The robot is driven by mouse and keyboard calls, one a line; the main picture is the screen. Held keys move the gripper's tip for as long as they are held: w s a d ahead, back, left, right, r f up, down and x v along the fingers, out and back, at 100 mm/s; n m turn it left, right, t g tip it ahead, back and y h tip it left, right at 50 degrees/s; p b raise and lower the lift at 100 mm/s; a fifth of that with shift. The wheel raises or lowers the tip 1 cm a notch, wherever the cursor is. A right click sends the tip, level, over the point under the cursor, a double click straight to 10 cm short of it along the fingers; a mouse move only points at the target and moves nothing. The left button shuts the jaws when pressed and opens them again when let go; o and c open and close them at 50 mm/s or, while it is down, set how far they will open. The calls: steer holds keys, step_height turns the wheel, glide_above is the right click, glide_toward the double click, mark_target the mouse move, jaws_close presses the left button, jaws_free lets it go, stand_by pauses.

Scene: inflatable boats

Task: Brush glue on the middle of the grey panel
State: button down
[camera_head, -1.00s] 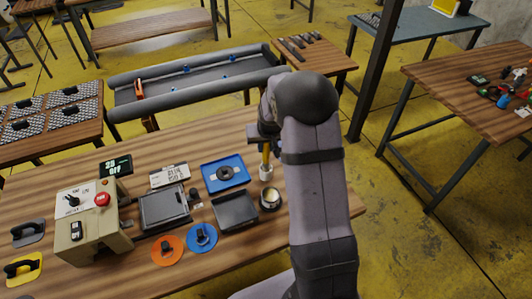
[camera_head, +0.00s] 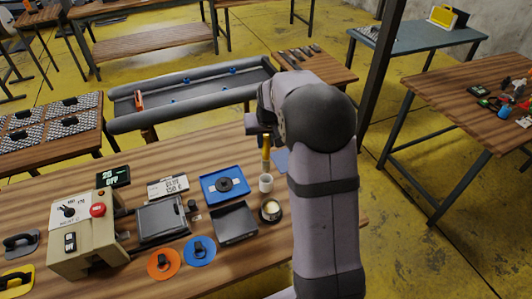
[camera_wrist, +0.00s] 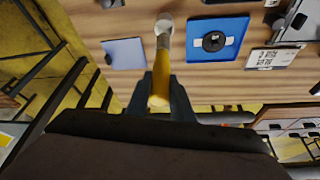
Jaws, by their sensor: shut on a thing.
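My gripper (camera_wrist: 162,95) is shut on the yellow handle of a brush (camera_wrist: 167,57). The brush also shows upright in the head view (camera_head: 266,154), below the gripper. Its lower end is at a white cup (camera_head: 265,184); whether the bristles are inside the cup or just above it I cannot tell. A flat grey-blue panel (camera_wrist: 125,53) lies on the wooden table left of the cup in the wrist view. In the head view the panel (camera_head: 281,160) is partly hidden by my arm.
A blue tray (camera_head: 209,194) with a dark round part stands left of the cup. A black tray (camera_head: 234,222), a round tin (camera_head: 271,211), orange (camera_head: 161,266) and blue discs (camera_head: 198,252) and a beige control box (camera_head: 84,240) crowd the table. A grey inflatable boat (camera_head: 195,92) lies behind.

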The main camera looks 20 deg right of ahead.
steer(key=shift+s, duration=0.1)
stand_by(0.3)
steer(key=shift+s+r+g+p, duration=0.3)
steer(key=shift+s+p, duration=0.25)
steer(key=shift+p, duration=0.5)
steer(key=s+g+y+p, duration=0.2)
steer(key=s+p, duration=0.4)
steer(key=shift+a+r+g, duration=0.2)
steer(key=shift+a+g, duration=0.2)
steer(key=shift+a, duration=0.05)
steer(key=shift+f, duration=0.1)
steer(key=shift+f+b, duration=2.15)
steer(key=shift+f, duration=0.75)
steer(key=shift+s+f+b, duration=0.1)
steer(key=shift+f+b, duration=0.25)
steer(key=shift+f, duration=0.4)
